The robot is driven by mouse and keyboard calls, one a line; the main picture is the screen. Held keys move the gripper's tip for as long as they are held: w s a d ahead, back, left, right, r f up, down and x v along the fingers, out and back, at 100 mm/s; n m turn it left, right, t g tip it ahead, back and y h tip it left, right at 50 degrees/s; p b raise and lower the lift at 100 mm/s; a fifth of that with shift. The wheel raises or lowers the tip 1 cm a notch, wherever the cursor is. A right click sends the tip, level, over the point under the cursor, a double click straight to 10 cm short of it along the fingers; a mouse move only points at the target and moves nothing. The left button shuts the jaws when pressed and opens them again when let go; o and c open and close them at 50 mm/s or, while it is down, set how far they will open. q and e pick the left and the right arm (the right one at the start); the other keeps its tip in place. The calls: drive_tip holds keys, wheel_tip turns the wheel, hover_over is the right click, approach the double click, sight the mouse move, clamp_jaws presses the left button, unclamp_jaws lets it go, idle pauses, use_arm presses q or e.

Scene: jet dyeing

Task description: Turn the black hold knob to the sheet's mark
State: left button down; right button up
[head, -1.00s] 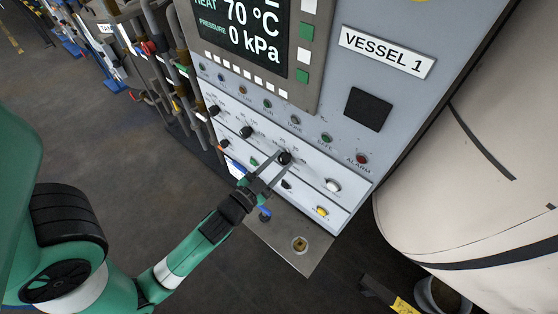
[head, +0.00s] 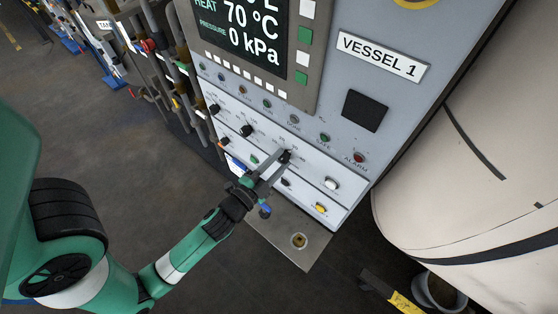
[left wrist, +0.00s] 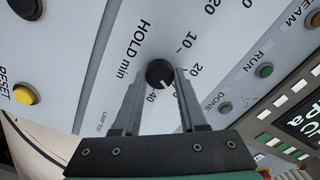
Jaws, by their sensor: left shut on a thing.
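My left gripper (head: 281,158) is shut on the knob, with one finger on each side, as the left wrist view also shows. A small white and blue item (head: 236,164) shows behind the gripper; I cannot tell whether it is the sheet. No mark is readable. My right gripper is not in view.
Two more black knobs (head: 247,131) (head: 214,108) are left of the hold knob. A metal plate (head: 299,240) juts out below. A large pale vessel (head: 480,190) stands right.

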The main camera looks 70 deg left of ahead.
use_arm(q)
drive_tip(key=shift+c, duration=2.2)
unclamp_jaws()
drive_tip(key=b+v, duration=0.6)
drive_tip(key=v, duration=0.5)
drive_tip(key=shift+s+d+b, duration=0.2)
drive_tip(key=shift+s+b, duration=0.1)
drive_tip(key=shift+b, duration=0.05)
